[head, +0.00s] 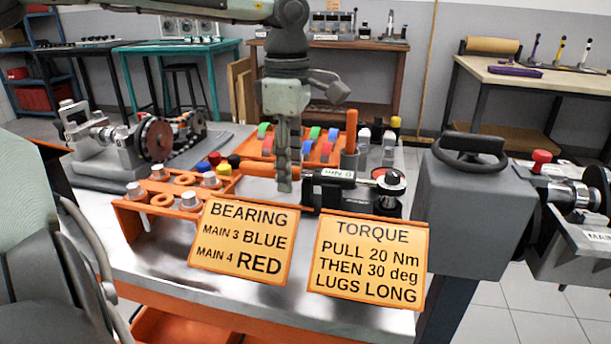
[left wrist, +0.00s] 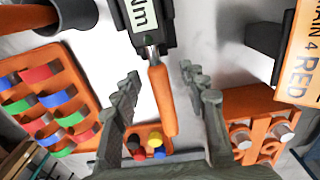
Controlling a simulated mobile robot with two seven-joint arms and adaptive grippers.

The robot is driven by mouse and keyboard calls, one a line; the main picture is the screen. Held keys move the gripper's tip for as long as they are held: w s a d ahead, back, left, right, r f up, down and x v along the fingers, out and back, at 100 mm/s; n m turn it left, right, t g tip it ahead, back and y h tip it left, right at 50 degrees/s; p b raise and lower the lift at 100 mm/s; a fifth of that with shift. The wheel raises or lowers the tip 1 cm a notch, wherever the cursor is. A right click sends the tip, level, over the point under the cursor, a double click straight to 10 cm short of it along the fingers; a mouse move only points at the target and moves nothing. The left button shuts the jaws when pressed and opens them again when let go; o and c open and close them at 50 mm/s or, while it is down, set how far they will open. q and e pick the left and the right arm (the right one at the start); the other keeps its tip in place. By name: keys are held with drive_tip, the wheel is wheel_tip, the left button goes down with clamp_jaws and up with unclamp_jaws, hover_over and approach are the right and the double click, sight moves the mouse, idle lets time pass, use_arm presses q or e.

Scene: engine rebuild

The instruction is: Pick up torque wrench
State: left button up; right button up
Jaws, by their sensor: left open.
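The torque wrench lies across the bench top, with an orange handle (head: 258,169) and a black body with an "Nm" display (head: 335,176). In the left wrist view the orange handle (left wrist: 162,98) runs up to the black body (left wrist: 148,28). My left gripper (head: 284,184) points down over the handle, near where it meets the body. In the left wrist view its open fingers (left wrist: 160,78) stand on either side of the handle, with gaps visible. In the head view the fingers hide part of the handle. My right gripper is not in view.
An orange rack with metal plugs (head: 128,212) stands at front left. An orange tray of coloured bearing shells (head: 258,147) lies behind the wrench. Bearing (head: 242,240) and torque (head: 370,262) signs stand in front. A grey machine with a handwheel (head: 468,215) is at right.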

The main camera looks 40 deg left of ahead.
use_arm(q)
drive_tip(key=shift+f, duration=0.2)
clamp_jaws()
drive_tip(key=shift+r, duration=0.1)
idle(0.4)
wheel_tip(320, 180, up, 10)
idle(0.4)
